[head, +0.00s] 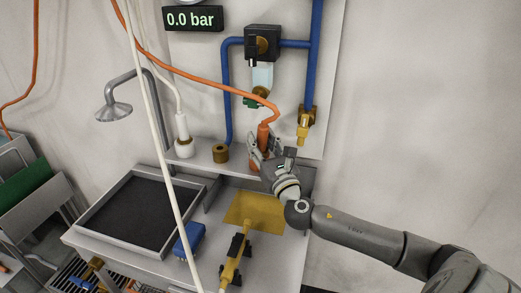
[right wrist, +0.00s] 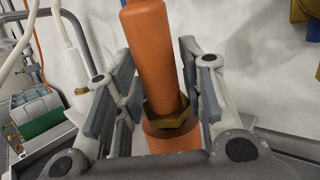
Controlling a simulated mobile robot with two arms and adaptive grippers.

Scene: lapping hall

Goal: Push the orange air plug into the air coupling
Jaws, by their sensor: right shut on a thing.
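The orange air plug (head: 264,133) stands upright at the shelf, with an orange hose leaving its top. In the right wrist view the plug (right wrist: 152,60) has a brass hex collar with a wider orange part below it. My right gripper (head: 264,154) is shut on the plug, its fingers on either side of the body. I cannot tell whether the plug's lower end touches the shelf. The brass air coupling (head: 303,129) is at the lower end of the blue pipe, right of the plug and apart from it. My left gripper is not in view.
A white plug (head: 183,138) and a brass socket (head: 220,153) stand on the shelf to the left. A display (head: 192,18) reads 0.0 bar. A dark-bottomed tray (head: 133,253), a blue block (head: 188,241) and a yellow plate (head: 255,209) are on the bench.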

